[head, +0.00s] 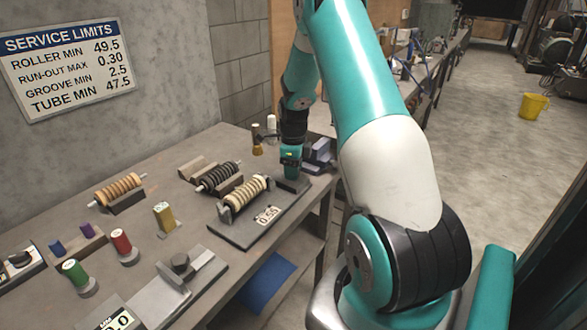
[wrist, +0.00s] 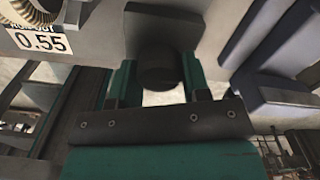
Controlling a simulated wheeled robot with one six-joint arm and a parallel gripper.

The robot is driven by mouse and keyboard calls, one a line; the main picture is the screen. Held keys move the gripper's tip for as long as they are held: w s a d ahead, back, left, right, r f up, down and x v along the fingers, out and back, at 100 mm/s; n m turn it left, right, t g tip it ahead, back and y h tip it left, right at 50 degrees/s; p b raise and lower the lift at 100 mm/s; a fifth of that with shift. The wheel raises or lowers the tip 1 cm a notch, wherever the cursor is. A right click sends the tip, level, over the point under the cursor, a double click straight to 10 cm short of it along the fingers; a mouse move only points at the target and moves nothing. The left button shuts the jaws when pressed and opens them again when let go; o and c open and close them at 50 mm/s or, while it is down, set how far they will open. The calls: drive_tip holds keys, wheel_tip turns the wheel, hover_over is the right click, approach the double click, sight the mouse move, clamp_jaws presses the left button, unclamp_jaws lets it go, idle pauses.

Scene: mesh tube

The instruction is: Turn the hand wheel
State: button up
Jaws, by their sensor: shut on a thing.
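My gripper (head: 290,170) points down at the right end of the run-out fixture (head: 233,232) on the bench. In the wrist view, the two teal fingers of my gripper (wrist: 158,80) stand on either side of a dark round knob, the hand wheel (wrist: 158,68), and are shut on it. The hand wheel is hidden behind my gripper in the head view. A cream ribbed roller (head: 246,191) lies in the fixture to the left of my gripper. A label reading 0.55 (head: 267,215) is on the fixture; it also shows in the wrist view (wrist: 38,41).
A dark ribbed roller (head: 218,177) and an orange one (head: 118,190) rest on stands to the left. A blue-grey block (head: 318,152) lies close behind my gripper.

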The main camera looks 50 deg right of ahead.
drive_tip(key=shift+m, duration=1.6)
drive_tip(key=o, duration=0.9)
drive_tip(key=shift+o, duration=0.2)
wheel_tip(320, 180, up, 18)
drive_tip(key=b, duration=0.2)
drive_tip(key=shift+f, duration=0.25)
